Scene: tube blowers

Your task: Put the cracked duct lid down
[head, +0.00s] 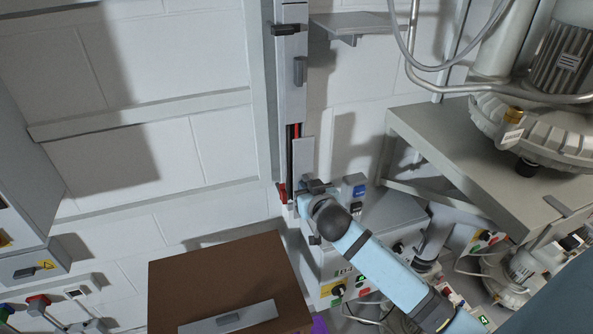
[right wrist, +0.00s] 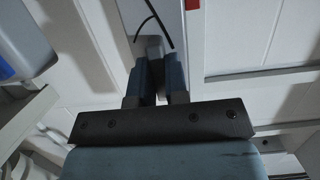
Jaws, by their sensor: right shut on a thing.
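My right gripper (head: 318,187) is beside the lower part of the tall wall duct and shut on the grey grip of a narrow pale lid (head: 303,158). The right wrist view shows the fingers (right wrist: 160,75) closed around the grip (right wrist: 155,47). Thin dark curved lines, which look like cracks, show on the pale lid face (right wrist: 165,15). The lid stands roughly upright in front of the duct. Its lower end is partly hidden by my gripper. Whether it touches the duct is unclear. My left gripper is not in view.
The duct (head: 292,75) has an open stretch with red and black wires (head: 293,132) above the held lid. Grey machine cabinets and a metal bench (head: 440,135) crowd the right.

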